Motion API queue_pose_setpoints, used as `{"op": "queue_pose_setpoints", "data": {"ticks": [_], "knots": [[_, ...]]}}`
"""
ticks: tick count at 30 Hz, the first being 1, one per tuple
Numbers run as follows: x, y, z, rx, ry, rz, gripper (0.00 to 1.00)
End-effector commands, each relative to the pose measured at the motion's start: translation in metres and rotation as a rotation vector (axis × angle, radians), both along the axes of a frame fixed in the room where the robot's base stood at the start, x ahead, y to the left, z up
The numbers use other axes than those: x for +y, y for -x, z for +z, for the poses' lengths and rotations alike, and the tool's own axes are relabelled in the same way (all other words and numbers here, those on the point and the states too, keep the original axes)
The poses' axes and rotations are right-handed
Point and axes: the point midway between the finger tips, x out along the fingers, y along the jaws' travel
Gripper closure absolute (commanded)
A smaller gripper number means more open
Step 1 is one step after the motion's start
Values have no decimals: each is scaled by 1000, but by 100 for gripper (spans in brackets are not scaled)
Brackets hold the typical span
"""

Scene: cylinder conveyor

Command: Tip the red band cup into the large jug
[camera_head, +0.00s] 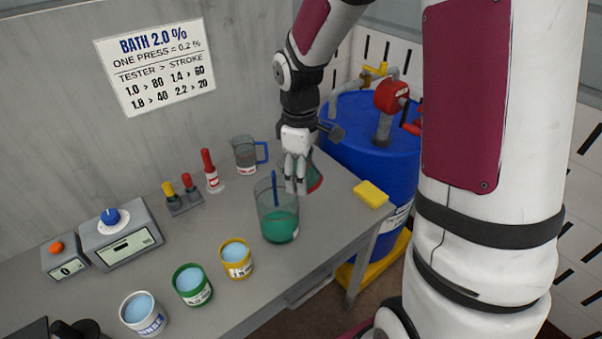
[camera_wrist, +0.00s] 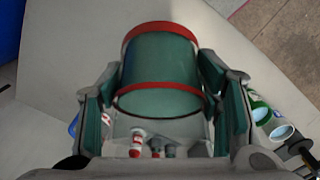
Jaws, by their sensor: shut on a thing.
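My gripper (camera_head: 296,187) is shut on the red band cup (camera_head: 316,180), which is mostly hidden behind the fingers in the head view. In the wrist view the cup (camera_wrist: 160,65) is teal with red bands at both ends and sits between the two fingers (camera_wrist: 163,110). I cannot tell its tilt or what is in it. A large clear jug (camera_head: 266,196) with green liquid and a blue rod stands on the bench, just left of and nearer than the gripper. A smaller clear jug (camera_head: 243,153) with a blue handle stands farther back.
Yellow (camera_head: 238,262), green (camera_head: 192,287) and white (camera_head: 143,315) cups of pale blue liquid stand along the front. A red-topped bottle (camera_head: 211,175) is behind. A yellow sponge (camera_head: 371,194) lies near the right edge, beside a blue drum (camera_head: 372,137). A boxed device (camera_head: 122,240) is left.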

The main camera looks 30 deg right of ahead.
Motion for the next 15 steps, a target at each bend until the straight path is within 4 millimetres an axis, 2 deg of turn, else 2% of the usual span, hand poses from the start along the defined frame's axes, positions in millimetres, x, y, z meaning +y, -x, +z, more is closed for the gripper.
{"op": "queue_pose_setpoints", "data": {"ticks": [9,15], "knots": [[1,-2,6,66,70,3,92],[1,-1,4,103,104,2,92]]}}
